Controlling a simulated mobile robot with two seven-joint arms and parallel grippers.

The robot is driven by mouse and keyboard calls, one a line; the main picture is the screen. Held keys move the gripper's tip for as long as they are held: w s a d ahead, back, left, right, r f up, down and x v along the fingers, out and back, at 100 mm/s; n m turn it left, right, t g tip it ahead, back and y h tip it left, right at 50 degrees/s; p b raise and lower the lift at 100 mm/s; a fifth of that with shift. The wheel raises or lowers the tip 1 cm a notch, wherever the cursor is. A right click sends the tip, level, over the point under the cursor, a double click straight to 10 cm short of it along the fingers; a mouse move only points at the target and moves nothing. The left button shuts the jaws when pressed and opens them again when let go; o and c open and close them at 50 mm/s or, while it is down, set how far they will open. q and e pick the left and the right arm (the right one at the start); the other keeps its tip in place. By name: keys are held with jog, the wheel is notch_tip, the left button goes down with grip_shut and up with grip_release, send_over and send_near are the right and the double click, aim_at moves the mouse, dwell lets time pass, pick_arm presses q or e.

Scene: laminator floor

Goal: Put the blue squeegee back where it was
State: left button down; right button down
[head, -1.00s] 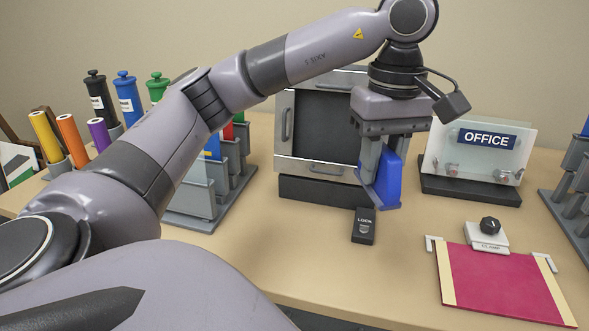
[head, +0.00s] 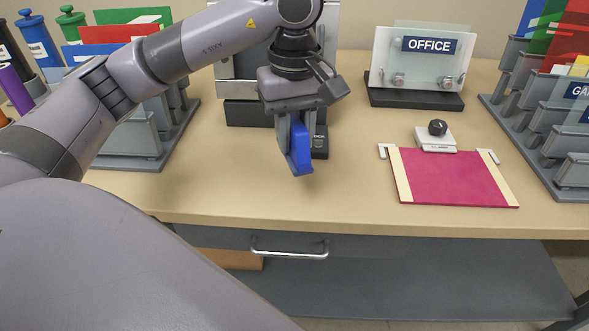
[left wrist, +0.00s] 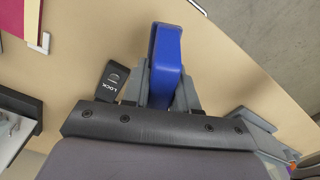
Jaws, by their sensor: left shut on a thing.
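The blue squeegee (head: 300,152) is held upright in my left gripper (head: 295,138) in the head view, above the table in front of the dark-framed machine. In the left wrist view the squeegee (left wrist: 166,62) stands between the two grey fingers of the left gripper (left wrist: 160,90), which are shut on it. A black block marked LOCK (head: 320,142) sits on the table just behind and to the right of it in the head view. The lock block also shows in the left wrist view (left wrist: 113,80). My right gripper is in neither view.
A crimson board with a clamp (head: 455,178) lies on the table at right. An OFFICE sign stand (head: 415,98) is behind it. Grey racks stand at left (head: 140,152) and right (head: 530,165). A drawer handle (head: 290,252) is below the table edge. The front middle tabletop is clear.

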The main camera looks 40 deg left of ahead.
pick_arm(q)
notch_tip(320, 180, down, 2)
jog(key=shift+f, duration=0.1)
notch_tip(320, 180, down, 5)
jog(key=shift+r, duration=0.2)
jog(key=shift+f+b, duration=0.2)
jog(key=shift+b, duration=0.1)
jog(key=c, duration=0.9)
grip_release()
jog(key=shift+r, duration=0.1)
